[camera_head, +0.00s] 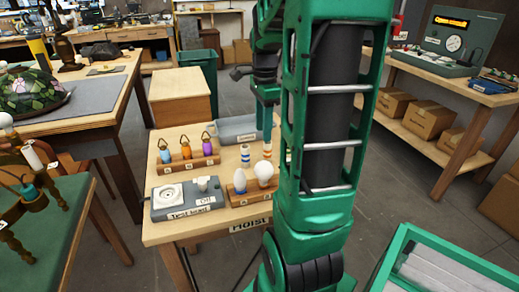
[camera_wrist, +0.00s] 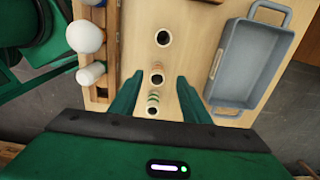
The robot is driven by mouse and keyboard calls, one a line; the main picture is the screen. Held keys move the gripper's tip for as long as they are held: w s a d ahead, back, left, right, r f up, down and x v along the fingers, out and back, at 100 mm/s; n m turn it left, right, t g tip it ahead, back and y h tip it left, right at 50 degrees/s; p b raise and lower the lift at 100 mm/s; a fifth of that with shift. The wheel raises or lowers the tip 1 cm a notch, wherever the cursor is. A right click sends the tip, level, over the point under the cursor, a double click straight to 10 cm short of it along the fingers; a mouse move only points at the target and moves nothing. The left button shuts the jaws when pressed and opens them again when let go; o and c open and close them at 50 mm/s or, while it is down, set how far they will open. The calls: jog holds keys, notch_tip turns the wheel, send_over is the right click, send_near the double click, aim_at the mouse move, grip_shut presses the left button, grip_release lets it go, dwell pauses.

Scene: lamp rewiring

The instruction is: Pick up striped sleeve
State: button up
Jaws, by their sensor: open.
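Three upright striped sleeves stand in a row in the wrist view. The far one (camera_wrist: 163,37) shows mostly its dark bore; it appears to be the blue-and-white striped sleeve (camera_head: 245,155) in the head view. The middle sleeve has orange stripes (camera_wrist: 157,75) and also shows in the head view (camera_head: 267,149). The nearest has green stripes (camera_wrist: 152,104) and is hidden behind my arm in the head view. My gripper (camera_wrist: 158,80) is open and empty, its fingertips on either side of the orange-striped sleeve in the picture. Its height above the table is hard to tell.
A bulb rack (camera_wrist: 103,88) stands close left of my fingers, with a round bulb (camera_wrist: 86,37). A grey tray (camera_wrist: 226,110) lies close on the right. The test panel (camera_head: 186,200) and a rack of coloured pieces (camera_head: 190,164) occupy the table's left side.

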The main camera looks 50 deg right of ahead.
send_over(265, 154)
jog(key=w, duration=0.1)
notch_tip(265, 154, down, 5)
jog(key=shift+w+d+r, duration=0.1)
jog(key=shift+d+r, duration=0.05)
jog(key=shift+s+d+f, duration=0.1)
jog(key=shift+s+f, duration=0.1)
jog(key=shift+f, duration=1.25)
jog(key=shift+s+d+f, duration=0.1)
jog(key=shift+s+f, duration=0.05)
jog(key=shift+f, duration=1.3)
grip_shut()
